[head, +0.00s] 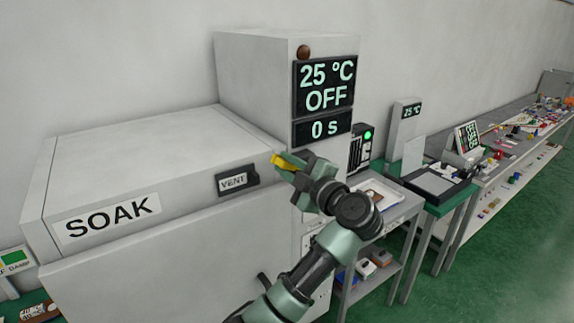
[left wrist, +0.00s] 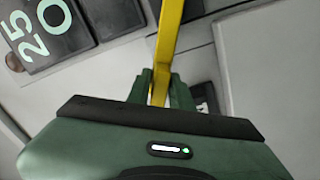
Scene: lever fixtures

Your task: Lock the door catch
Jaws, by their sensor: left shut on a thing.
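The yellow catch lever (head: 286,161) sits at the upper right front corner of the white SOAK chamber (head: 150,254). My left gripper (head: 296,165) is shut on the lever, reaching it from the right. In the left wrist view the yellow lever (left wrist: 169,40) runs from the top edge down between the green fingers of my left gripper (left wrist: 160,88). The lever's pivot is not clear in either view. My right gripper is not in view.
A black VENT fitting (head: 237,181) is on the chamber front, left of the lever. A display panel (head: 325,88) above reads 25 °C, OFF and 0 s. A small table with a white tray (head: 378,194) stands to the right. Green floor (head: 480,255) lies open at the right.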

